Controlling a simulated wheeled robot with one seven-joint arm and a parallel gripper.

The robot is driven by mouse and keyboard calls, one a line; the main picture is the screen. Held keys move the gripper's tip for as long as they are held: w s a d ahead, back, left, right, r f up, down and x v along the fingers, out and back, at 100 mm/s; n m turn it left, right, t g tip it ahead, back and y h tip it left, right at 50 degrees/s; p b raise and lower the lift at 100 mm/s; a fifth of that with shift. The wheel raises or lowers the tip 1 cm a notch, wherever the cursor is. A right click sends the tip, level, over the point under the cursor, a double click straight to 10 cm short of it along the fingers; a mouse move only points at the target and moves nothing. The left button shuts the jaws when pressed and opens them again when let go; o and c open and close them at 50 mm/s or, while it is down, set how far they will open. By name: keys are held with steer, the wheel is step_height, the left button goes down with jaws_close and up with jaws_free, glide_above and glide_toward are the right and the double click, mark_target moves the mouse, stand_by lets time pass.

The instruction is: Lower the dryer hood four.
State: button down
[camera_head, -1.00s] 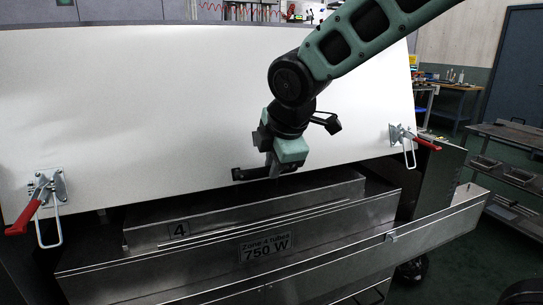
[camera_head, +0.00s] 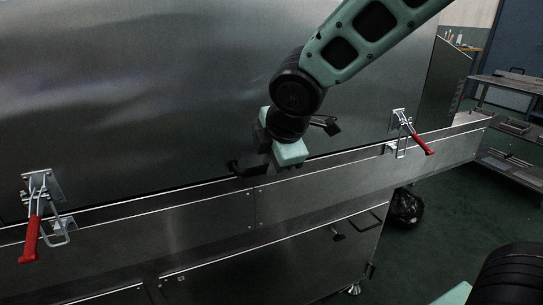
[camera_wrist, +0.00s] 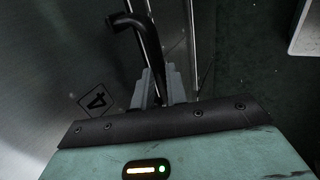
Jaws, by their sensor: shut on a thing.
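The dryer hood (camera_head: 170,95) is a large grey metal panel across the head view. Its lower edge now lies along the dryer's metal front rail (camera_head: 200,215), and I cannot tell whether a thin gap is left. A hood plate marked 4 shows in the wrist view (camera_wrist: 96,101). My gripper (camera_head: 262,168) is at the hood's lower edge, right of its middle. In the wrist view its fingers (camera_wrist: 158,88) are shut on a black bar handle (camera_wrist: 143,32).
Red-handled toggle clamps hang at the hood's lower left (camera_head: 40,215) and lower right (camera_head: 409,133), near the front rail. Metal shelving (camera_head: 510,95) stands farther right. Open green floor lies between.

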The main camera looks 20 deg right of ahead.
steer(key=shift+s+a+f+b, duration=0.1)
steer(key=shift+s+f+b, duration=0.15)
steer(key=shift+f, duration=0.4)
steer(key=shift+s+d+f+b, duration=0.15)
steer(key=shift+f+b, duration=0.15)
steer(key=shift+f, duration=0.3)
steer(key=shift+s+a+f+b, duration=0.2)
steer(key=shift+f+b, duration=0.1)
steer(key=shift+f, duration=0.35)
steer(key=c, duration=1.4)
jaws_free()
steer(key=p+v, duration=0.6)
steer(key=v, duration=1.1)
steer(key=shift+w+r+p, duration=0.25)
steer(key=shift+r+p, duration=0.1)
steer(key=shift+r, duration=0.15)
